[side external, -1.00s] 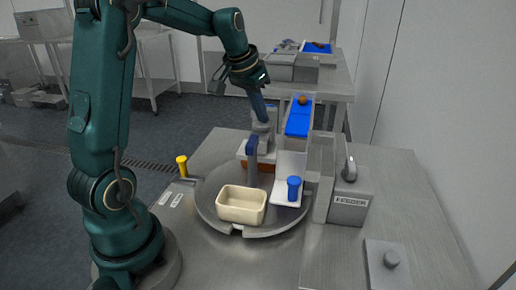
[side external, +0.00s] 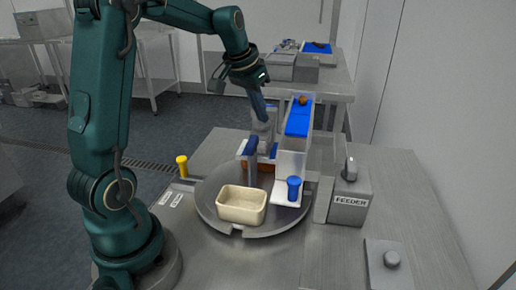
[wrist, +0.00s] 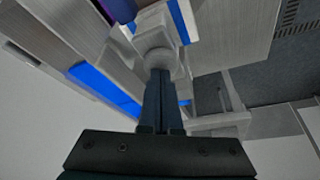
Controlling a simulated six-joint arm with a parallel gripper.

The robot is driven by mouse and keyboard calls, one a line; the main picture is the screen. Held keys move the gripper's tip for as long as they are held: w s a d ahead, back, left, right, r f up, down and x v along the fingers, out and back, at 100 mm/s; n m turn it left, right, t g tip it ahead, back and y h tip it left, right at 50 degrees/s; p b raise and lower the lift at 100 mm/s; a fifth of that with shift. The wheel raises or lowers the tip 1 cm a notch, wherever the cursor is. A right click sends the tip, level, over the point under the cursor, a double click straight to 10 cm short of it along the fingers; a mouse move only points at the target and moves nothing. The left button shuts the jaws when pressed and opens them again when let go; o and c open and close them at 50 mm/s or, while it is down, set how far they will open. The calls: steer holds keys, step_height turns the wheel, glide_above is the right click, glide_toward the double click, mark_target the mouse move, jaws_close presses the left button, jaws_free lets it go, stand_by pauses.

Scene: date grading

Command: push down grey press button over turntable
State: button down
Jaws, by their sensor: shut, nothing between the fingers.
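The grey press button (side external: 262,126) stands above the far side of the round grey turntable (side external: 209,208). My gripper (side external: 259,117) is shut and points down at the button's top, at or very near contact. In the wrist view my closed fingers (wrist: 160,78) end over the rounded grey button (wrist: 157,62); whether they touch it cannot be told. Nothing shows between the fingers. A cream tray (side external: 242,207) sits on the turntable's near side, below and in front of the press.
A blue peg (side external: 293,188) stands on a white plate at right. A yellow peg (side external: 182,166) is at left. The feeder box (side external: 349,200) and blue belt (side external: 299,118) lie to the right.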

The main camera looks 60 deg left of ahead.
mark_target(260, 123)
steer(key=shift+r, duration=3.05)
steer(key=shift+d, duration=0.1)
steer(key=s+d+r+m+t, duration=0.1)
steer(key=s+d+r, duration=0.15)
steer(key=d, duration=0.35)
steer(key=s+d+r+m+t, duration=0.1)
steer(key=s+d+m, duration=0.1)
steer(key=s+d, duration=0.25)
steer(key=s+d+f+h, duration=0.1)
steer(key=s+d+f, duration=0.4)
steer(key=s+f, duration=0.4)
steer(key=shift+s+d+f+g, duration=0.2)
steer(key=shift+s+d+g, duration=0.2)
steer(key=shift+s, duration=0.35)
